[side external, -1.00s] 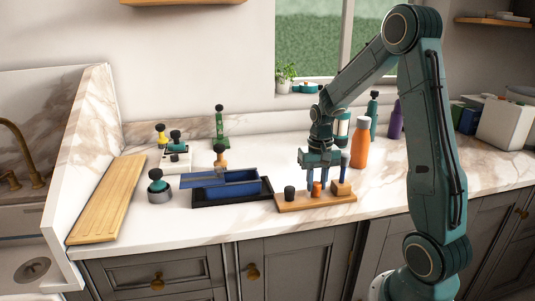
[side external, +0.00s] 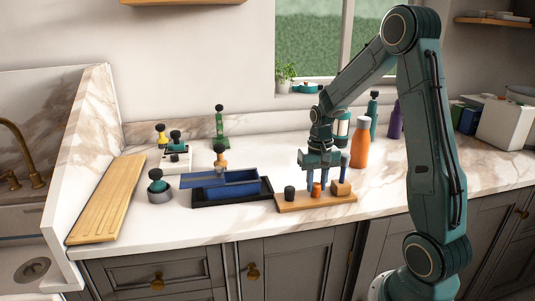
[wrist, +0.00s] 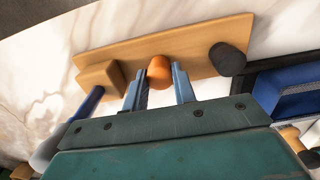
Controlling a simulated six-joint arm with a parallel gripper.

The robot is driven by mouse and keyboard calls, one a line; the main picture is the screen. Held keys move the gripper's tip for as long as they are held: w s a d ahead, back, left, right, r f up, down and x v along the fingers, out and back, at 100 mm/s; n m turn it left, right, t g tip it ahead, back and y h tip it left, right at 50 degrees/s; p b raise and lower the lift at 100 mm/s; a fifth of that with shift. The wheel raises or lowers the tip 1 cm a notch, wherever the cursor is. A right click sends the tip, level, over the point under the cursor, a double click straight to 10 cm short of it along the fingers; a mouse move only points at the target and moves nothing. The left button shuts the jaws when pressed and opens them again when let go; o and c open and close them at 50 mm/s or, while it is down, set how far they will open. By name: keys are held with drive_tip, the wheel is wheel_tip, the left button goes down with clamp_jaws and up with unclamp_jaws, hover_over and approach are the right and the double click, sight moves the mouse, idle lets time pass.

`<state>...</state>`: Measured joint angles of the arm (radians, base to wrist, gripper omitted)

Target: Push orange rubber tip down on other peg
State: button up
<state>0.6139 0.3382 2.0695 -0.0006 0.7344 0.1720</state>
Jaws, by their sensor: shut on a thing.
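The orange rubber tip (side external: 317,189) sits low over the wooden peg board (side external: 300,204), between a black tip (side external: 290,193) and a wooden block (side external: 341,188). My gripper (side external: 318,181) is shut on the orange tip from above. In the wrist view the orange tip (wrist: 160,72) is between the two blue-grey fingers of my gripper (wrist: 159,85). The black tip (wrist: 228,59) is to its right and the wooden block (wrist: 100,82) to its left. Any peg under the orange tip is hidden, so I cannot tell how far down the tip sits.
A blue stick (side external: 345,161) stands by the wooden block. A blue box in a black tray (side external: 232,198) is close on the left. An orange bottle (side external: 360,144) stands behind on the right. The counter in front of the board (side external: 270,220) is clear.

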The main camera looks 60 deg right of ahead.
sight(316, 184)
drive_tip(key=o, duration=1.5)
drive_tip(key=shift+r, duration=0.1)
drive_tip(key=shift+r, duration=3.35)
drive_tip(key=shift+a+r, duration=0.1)
